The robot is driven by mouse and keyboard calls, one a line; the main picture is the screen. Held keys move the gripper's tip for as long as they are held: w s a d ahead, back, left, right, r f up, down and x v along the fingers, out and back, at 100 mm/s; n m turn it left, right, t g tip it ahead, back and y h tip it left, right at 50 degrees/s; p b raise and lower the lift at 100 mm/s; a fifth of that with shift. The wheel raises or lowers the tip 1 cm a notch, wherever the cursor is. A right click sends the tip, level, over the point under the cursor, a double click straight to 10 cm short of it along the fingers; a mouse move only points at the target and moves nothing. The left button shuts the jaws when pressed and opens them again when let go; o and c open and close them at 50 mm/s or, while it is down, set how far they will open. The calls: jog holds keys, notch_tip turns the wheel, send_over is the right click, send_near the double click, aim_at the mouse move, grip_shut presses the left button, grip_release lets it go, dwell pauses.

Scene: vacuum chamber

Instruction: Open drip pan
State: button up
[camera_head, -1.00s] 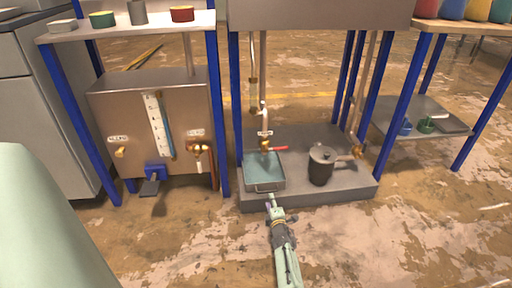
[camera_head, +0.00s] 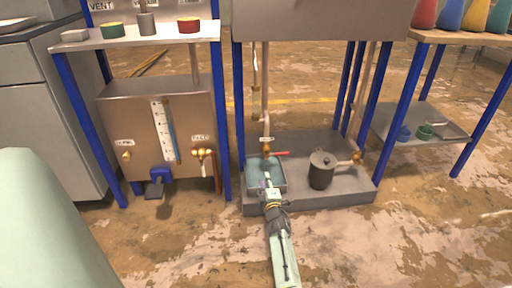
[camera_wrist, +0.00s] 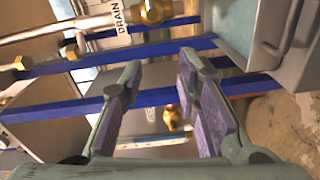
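The drip pan (camera_head: 254,166) is a shallow grey-green tray on the grey plinth, below the drain valve (camera_head: 267,153). In the wrist view the pan (camera_wrist: 300,72) is at the upper right, with its bar handle (camera_wrist: 283,38) on the facing wall. My gripper (camera_head: 267,181) is over the pan's front edge in the head view and hides part of its front. In the wrist view my gripper (camera_wrist: 160,70) is open and empty, its purple-padded fingers apart. The handle lies right of the fingers, outside the gap between them.
A dark lidded pot (camera_head: 321,172) stands right of the pan. The red valve handle (camera_head: 282,153) sticks out above the pan. Blue frame posts (camera_head: 224,120) stand left of it. The floor in front (camera_head: 350,245) is clear.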

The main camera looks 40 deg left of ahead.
jog(key=s+a+r+y+p, duration=0.1)
jog(key=a+r, duration=0.1)
jog(key=r, duration=0.6)
jog(key=s+a+r+m+y+p, duration=0.1)
jog(key=a+r, duration=0.1)
jog(key=r, duration=0.6)
jog(key=shift+m+t+y, duration=0.3)
jog(key=shift+t, duration=0.1)
